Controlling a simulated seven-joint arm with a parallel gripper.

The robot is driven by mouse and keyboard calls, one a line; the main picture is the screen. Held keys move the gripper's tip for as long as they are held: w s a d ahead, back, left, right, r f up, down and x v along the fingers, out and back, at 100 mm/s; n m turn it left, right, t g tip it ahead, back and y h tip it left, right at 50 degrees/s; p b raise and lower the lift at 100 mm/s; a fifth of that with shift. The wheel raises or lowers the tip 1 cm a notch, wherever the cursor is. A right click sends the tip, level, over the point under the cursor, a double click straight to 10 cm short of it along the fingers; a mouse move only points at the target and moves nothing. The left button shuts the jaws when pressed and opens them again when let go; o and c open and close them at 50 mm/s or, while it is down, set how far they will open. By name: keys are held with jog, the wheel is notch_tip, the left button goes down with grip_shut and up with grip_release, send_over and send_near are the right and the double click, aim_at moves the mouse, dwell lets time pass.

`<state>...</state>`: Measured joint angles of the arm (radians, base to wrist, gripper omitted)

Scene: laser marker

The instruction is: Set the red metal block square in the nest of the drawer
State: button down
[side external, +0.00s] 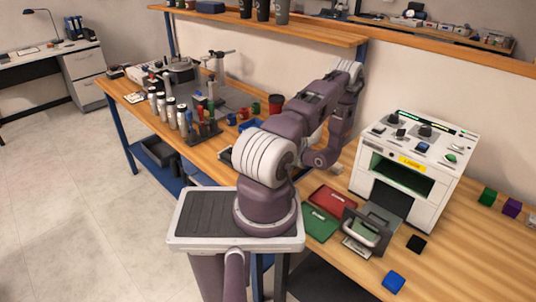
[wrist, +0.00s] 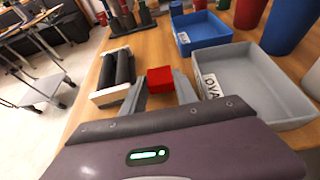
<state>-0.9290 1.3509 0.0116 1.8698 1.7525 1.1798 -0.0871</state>
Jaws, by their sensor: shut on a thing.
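In the wrist view the red metal block (wrist: 160,79) sits between the two fingertips of my gripper (wrist: 160,89), which is shut on it. I cannot tell whether the block is touching the bench or lifted. In the side external view my arm hides the gripper and the block. The drawer (side external: 384,214) stands out from the front of the white laser marker (side external: 432,145), with a handle frame at its near end. The marker's front opening is dark with a green glow. The nest is too small to make out.
In the wrist view a grey bin (wrist: 275,105) and a blue bin (wrist: 198,42) stand right of the block, and a white tray with black rollers (wrist: 118,72) stands left. Black (side external: 416,243) and blue cubes (side external: 393,281) lie right.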

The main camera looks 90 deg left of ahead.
jog(key=shift+f, duration=0.4)
jog(key=shift+f, duration=0.15)
jog(key=c, duration=1.2)
grip_release()
